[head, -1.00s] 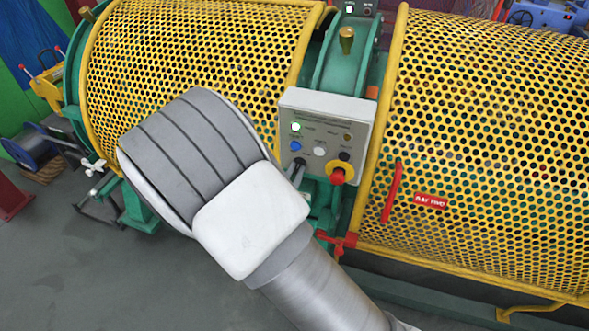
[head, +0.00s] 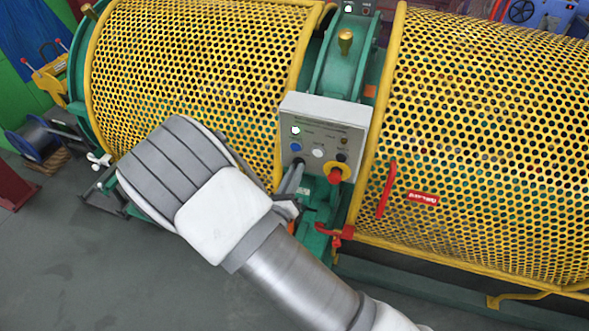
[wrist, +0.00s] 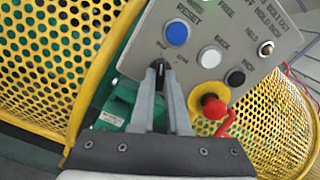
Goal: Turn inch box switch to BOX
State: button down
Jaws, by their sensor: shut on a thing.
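The inch box switch (wrist: 159,66) is a small black knob at the lower left of the grey control box (head: 322,108), below the blue button (wrist: 177,33). My gripper (wrist: 159,78) is shut on this knob, with one finger on each side. In the wrist view the knob points nearly straight up the picture. Part of the lettering around it is hidden by the fingers. In the head view my gripper (head: 297,166) reaches the box from below left, and the knob is mostly hidden between the fingertips.
A red mushroom button (wrist: 213,107) on a yellow base sits right of the knob. White (wrist: 210,57) and black (wrist: 235,77) buttons are close by. Yellow perforated guards flank the box, the right one with a red handle (head: 386,189). A red valve handle (head: 338,234) is below.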

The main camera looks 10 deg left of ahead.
jog(key=shift+n, duration=0.3)
jog(key=c, duration=0.9)
grip_release()
jog(key=s+a+b, duration=0.1)
jog(key=s, duration=1.6)
jog(key=shift+s+a, duration=0.15)
jog(key=shift+s, duration=0.05)
